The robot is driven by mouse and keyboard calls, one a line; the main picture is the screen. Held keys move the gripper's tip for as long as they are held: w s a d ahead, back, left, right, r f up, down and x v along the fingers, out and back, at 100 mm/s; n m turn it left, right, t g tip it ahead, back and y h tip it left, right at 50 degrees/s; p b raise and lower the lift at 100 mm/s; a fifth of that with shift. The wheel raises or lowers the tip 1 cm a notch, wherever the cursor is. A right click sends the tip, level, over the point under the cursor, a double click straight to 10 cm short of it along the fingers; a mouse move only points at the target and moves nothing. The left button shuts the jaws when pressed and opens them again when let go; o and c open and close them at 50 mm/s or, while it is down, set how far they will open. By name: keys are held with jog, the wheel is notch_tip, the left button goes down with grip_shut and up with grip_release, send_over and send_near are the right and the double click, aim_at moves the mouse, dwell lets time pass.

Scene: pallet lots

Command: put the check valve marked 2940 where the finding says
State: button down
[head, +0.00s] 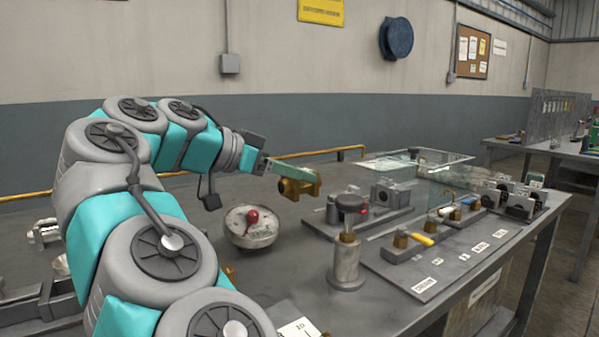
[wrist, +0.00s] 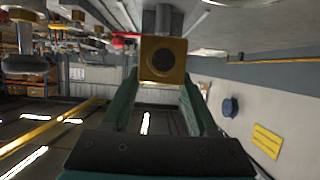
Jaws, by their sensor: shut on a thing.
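A brass valve body (head: 292,190) hangs in my gripper (head: 312,176), above the grey bench (head: 285,285). My gripper is shut on it, with the teal fingers on either side. In the wrist view the valve's square brass face (wrist: 163,60), with a round dark port, sits between the fingertips of my gripper (wrist: 160,85). No number can be read on it, so I cannot tell whether it is marked 2940. A grey board with labelled places (head: 410,283) lies on the bench at the right; its labels are too small to read. No finding text is legible.
A post with a dark round top (head: 347,262) stands in front. A grey block fixture (head: 391,193) and a clear tray (head: 420,160) are behind. A white card (head: 298,328) lies at the front edge.

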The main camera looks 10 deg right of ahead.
notch_tip(320, 180, up, 4)
jog(key=shift+a+r+p, duration=0.1)
jog(key=shift+r+p, duration=0.05)
jog(key=shift+p, duration=0.9)
jog(key=shift+s+r, duration=0.15)
jog(key=shift+r, duration=0.65)
jog(key=shift+r, duration=0.2)
jog(key=shift+r, duration=0.1)
